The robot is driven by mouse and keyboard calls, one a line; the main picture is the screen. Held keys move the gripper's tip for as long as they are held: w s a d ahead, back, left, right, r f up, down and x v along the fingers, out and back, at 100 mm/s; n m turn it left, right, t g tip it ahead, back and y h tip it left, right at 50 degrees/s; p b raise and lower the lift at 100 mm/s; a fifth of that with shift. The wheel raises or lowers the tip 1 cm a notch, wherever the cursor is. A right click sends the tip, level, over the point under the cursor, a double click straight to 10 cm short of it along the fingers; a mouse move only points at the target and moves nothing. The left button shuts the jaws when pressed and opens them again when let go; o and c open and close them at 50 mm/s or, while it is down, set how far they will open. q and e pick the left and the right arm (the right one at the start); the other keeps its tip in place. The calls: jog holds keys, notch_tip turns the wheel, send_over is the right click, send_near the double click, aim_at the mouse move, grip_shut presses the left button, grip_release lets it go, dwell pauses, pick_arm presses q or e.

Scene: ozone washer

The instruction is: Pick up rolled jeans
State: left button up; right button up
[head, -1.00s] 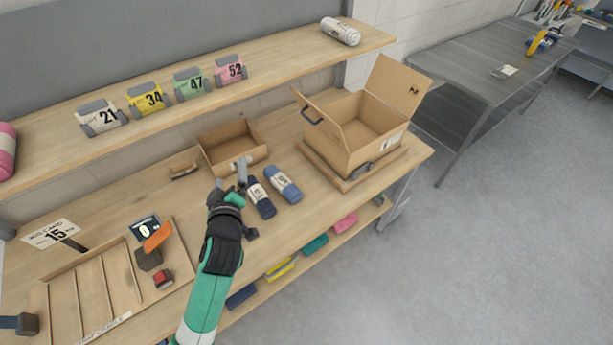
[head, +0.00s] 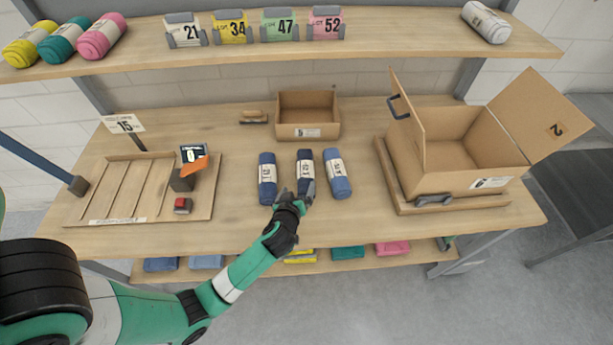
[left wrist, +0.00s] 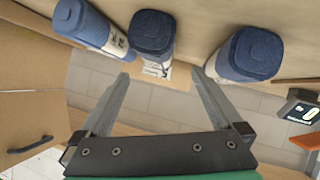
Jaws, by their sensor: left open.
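Three rolled jeans with white labels lie side by side on the wooden workbench: a left blue roll (head: 267,178), a darker middle roll (head: 305,164) and a lighter blue right roll (head: 337,174). My left gripper (head: 296,190) is open and empty at the near end of the middle roll. In the left wrist view, my left gripper's fingers (left wrist: 161,75) are spread, with the end of the middle roll (left wrist: 150,34) beyond and between the tips. The other two rolls lie outside the fingers. I cannot tell whether a fingertip touches a roll. My right gripper is not in view.
An open cardboard box (head: 410,155) stands on the right of the bench. A small cardboard bin (head: 308,131) sits behind the rolls. A slatted wooden tray (head: 203,212) lies left. The shelf above (head: 380,48) holds number cards and colored rolls.

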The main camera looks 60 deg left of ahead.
aim_at(303, 178)
pick_arm(q)
jog(key=b+x, duration=0.1)
jog(key=x, duration=0.1)
jog(key=b+x, duration=0.2)
jog(key=shift+s+d+f, duration=0.15)
jog(key=shift+d+f, duration=0.05)
jog(key=shift+f, duration=0.1)
jog(key=shift+w+a, duration=0.35)
jog(key=shift+a, duration=0.1)
jog(key=shift+w+a, duration=0.25)
jog(key=b+x, duration=0.1)
jog(key=x, duration=0.4)
jog(key=shift+w+a, duration=0.1)
jog(key=shift+w, duration=0.15)
jog(key=shift+r, duration=0.1)
grip_shut()
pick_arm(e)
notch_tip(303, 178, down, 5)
